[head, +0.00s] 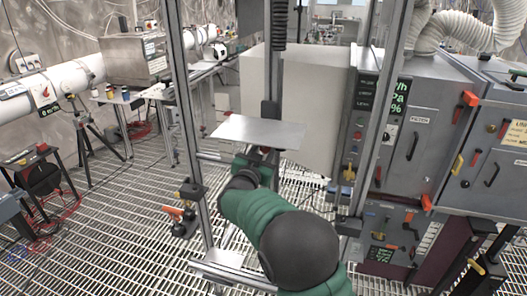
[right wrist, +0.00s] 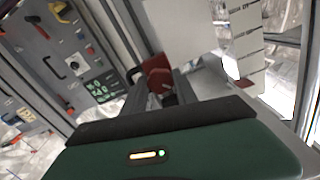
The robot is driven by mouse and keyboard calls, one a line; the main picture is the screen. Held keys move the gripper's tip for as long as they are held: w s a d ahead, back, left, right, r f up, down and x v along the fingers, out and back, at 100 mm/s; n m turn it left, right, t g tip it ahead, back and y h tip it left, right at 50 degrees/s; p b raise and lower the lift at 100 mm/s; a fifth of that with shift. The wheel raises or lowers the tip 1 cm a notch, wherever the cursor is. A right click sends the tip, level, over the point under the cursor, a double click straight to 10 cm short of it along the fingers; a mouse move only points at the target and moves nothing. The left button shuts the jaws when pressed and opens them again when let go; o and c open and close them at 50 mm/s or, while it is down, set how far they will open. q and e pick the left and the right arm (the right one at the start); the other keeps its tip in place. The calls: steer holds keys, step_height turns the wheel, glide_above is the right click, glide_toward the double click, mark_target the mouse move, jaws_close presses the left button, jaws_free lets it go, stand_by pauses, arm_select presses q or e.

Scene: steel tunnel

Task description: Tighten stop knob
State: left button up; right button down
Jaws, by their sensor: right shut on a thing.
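My right arm, green with black joints, reaches up from the bottom of the head view. Its gripper (head: 264,156) is just below a flat grey plate (head: 235,130) on an upright post, and the plate partly hides it. In the right wrist view a red knob (right wrist: 156,66) sits at the tips of my right gripper (right wrist: 162,88), which is shut on it. The knob's far side and its stem are hidden, so I cannot tell how far it is turned. My left gripper is not in view.
Two metal uprights (head: 184,110) flank the arm. A clamp with orange and black handles (head: 183,213) is on the left one. Grey cabinets (head: 412,140) with switches stand close on the right. A large pale box (head: 310,100) is behind the plate. The floor is open grating (head: 110,220).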

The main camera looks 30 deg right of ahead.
steer(key=m+b, duration=0.1)
steer(key=m, duration=0.1)
steer(key=m+b, duration=0.2)
steer(key=shift+f+m+b, duration=0.2)
steer(key=shift+m+b, duration=0.1)
steer(key=shift+m, duration=0.1)
steer(key=shift+r+m+b, duration=0.1)
steer(key=shift+m+b, duration=0.95)
steer(key=shift+m, duration=0.55)
steer(key=c, duration=1)
jaws_free()
steer(key=shift+o, duration=0.2)
